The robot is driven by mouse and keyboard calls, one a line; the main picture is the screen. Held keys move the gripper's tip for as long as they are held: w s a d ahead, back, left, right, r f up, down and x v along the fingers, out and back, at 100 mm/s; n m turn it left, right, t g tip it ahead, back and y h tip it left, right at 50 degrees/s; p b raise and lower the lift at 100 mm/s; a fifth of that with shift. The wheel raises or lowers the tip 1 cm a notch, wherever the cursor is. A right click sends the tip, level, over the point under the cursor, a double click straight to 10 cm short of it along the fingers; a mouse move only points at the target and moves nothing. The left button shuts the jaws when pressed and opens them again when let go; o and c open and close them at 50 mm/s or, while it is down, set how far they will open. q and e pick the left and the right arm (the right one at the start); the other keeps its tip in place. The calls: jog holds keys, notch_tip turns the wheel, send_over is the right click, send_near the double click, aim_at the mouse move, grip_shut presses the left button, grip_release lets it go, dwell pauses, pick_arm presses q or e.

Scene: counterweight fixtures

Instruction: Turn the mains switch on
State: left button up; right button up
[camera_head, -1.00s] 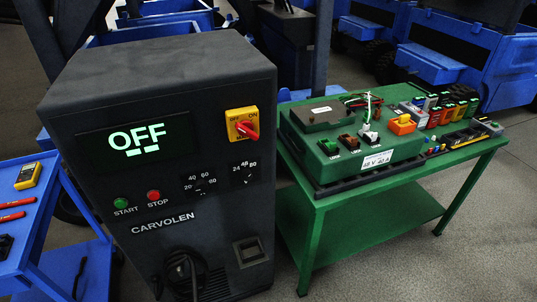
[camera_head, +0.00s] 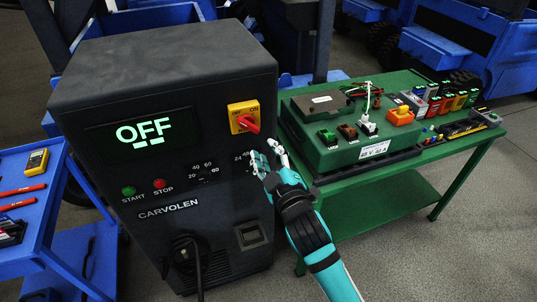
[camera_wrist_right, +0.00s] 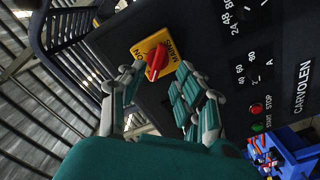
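The mains switch (camera_head: 243,117) is a red rotary knob on a yellow plate, on the upper right of the dark charger's front (camera_head: 100,235). The charger's green display (camera_head: 144,135) reads OFF. My right gripper (camera_head: 267,152) is open and empty, just below and to the right of the switch in the head view. In the right wrist view the red knob (camera_wrist_right: 157,60) shows beyond and between the two spread fingers of my right gripper (camera_wrist_right: 150,92), apart from them. My left gripper is not in view.
A green table (camera_head: 415,195) with connectors and a green box stands close on the right of the charger. A blue cart (camera_head: 38,215) with a yellow meter and red tools stands on the left. A black cable (camera_head: 198,265) hangs from the charger's lower front.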

aim_at(256, 130)
jog(key=b+x, duration=0.2)
jog(key=x, duration=0.6)
jog(key=shift+w+f, duration=0.15)
jog(key=shift+w, duration=0.1)
jog(key=shift+w+a, duration=0.1)
jog(key=shift+w, duration=0.2)
jog(key=shift+w+b, duration=0.1)
jog(key=shift+b, duration=0.2)
jog(key=shift+w, duration=0.1)
jog(key=shift+a, duration=0.1)
jog(key=shift+c, duration=0.4)
grip_shut()
